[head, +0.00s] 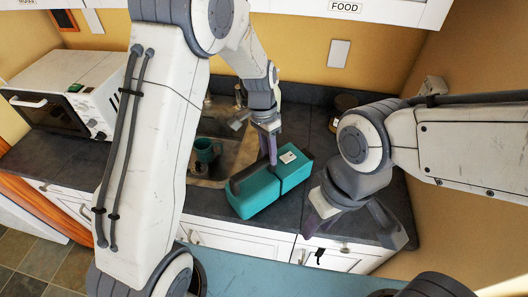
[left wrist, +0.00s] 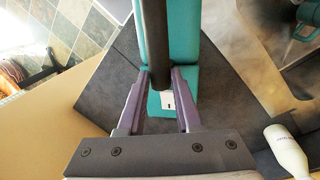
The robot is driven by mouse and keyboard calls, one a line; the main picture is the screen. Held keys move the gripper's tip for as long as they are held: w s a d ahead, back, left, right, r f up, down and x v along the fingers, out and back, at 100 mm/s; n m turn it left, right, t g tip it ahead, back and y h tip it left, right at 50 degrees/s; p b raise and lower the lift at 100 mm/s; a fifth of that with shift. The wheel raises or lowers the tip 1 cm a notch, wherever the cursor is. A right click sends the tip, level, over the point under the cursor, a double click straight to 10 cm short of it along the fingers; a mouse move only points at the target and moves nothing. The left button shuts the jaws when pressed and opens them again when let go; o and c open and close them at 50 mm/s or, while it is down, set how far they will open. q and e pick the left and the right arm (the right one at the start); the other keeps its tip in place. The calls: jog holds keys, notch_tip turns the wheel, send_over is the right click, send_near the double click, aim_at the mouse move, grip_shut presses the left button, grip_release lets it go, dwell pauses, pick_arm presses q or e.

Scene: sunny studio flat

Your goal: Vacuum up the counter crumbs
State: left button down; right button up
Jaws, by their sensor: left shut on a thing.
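The teal handheld vacuum (head: 256,197) lies on the dark counter (head: 312,135), beside the sink and near the front edge. It also shows in the left wrist view (left wrist: 181,62), with its dark handle running between the fingers. My left gripper (head: 268,148) is shut on the vacuum's handle; its fingers also show in the left wrist view (left wrist: 160,98). My right gripper (head: 352,226) is empty and open, with its fingers apart, to the right of the vacuum near the counter's front edge. I cannot make out any crumbs; my arms hide parts of the counter.
A sink (head: 232,150) with a teal mug (head: 205,150) lies left of the vacuum. A white microwave (head: 70,92) stands at the far left. A white bottle (left wrist: 288,152) shows in the left wrist view.

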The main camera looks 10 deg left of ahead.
pick_arm(q)
jog(key=shift+d+p, duration=1.4)
jog(key=shift+d, duration=8.8)
notch_tip(320, 180, up, 9)
jog(key=p, duration=0.5)
jog(key=shift+d+f+p, duration=0.2)
jog(key=shift+p, duration=0.15)
